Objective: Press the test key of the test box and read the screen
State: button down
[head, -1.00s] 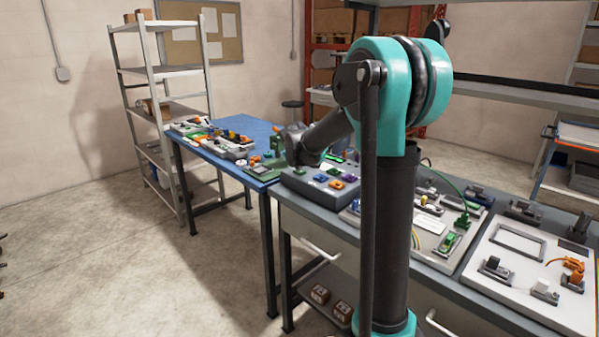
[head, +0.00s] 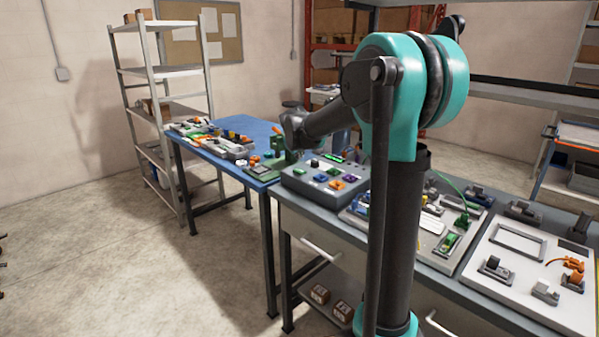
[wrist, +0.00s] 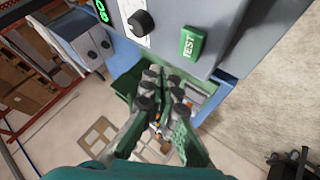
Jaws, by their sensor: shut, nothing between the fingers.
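The grey test box (head: 318,184) stands at the left end of the grey bench in the head view. Its grey panel fills the top of the wrist view. There the green test key (wrist: 192,43), labelled TEST, sits near the panel's edge. A black knob (wrist: 141,22) is to its left, and part of the lit green screen (wrist: 101,9) shows at the top edge. My gripper (wrist: 166,85) is shut and empty, below the key in the wrist view and apart from it. The full screen reading is cut off.
A blue table (head: 232,136) with several small devices adjoins the bench on the left. More device panels (head: 520,262) lie along the bench to the right. A metal shelf (head: 160,110) stands behind the blue table. Open floor (head: 150,270) lies at the front left.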

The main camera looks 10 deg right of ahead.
jog(key=shift+r, duration=1)
